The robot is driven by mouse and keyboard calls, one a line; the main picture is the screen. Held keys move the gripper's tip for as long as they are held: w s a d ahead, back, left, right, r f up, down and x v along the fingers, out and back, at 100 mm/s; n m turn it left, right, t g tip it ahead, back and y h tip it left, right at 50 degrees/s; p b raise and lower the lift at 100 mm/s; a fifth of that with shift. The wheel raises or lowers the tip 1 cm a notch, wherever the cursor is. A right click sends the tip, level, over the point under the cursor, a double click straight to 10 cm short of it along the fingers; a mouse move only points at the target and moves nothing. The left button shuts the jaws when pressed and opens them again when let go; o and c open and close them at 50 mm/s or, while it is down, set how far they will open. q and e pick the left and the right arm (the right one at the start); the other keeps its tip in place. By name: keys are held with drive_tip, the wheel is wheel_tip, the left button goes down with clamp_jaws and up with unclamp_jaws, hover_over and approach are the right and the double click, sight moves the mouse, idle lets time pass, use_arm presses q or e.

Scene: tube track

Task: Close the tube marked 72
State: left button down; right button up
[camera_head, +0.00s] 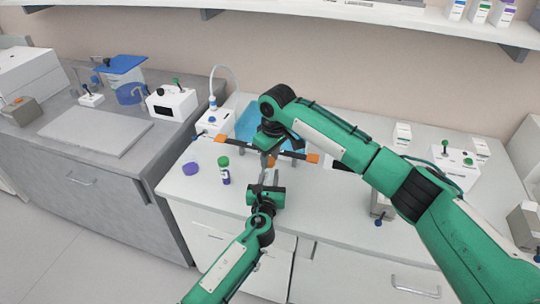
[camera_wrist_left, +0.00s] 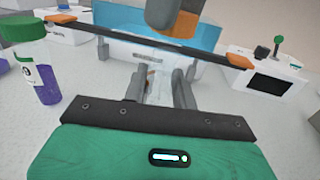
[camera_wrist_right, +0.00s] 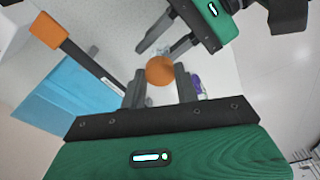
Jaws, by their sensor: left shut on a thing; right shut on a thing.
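My left gripper (camera_head: 268,178) is shut on a clear tube (camera_wrist_left: 155,85), seen between its fingers in the left wrist view; its marking cannot be read. My right gripper (camera_head: 268,160) is just above it, shut on a round orange cap (camera_wrist_right: 160,70). In the right wrist view the left gripper (camera_wrist_right: 165,42) and tube are close beyond the cap; whether cap and tube touch cannot be told.
A blue bin (camera_head: 248,122) stands behind the grippers, with a dark bar with orange ends (camera_head: 235,146) in front of it. A purple-based item (camera_head: 190,168) stands at the left. A white device (camera_head: 172,103) is on the grey counter.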

sight(269, 180)
drive_tip(key=shift+f, duration=0.75)
drive_tip(key=shift+f, duration=0.6)
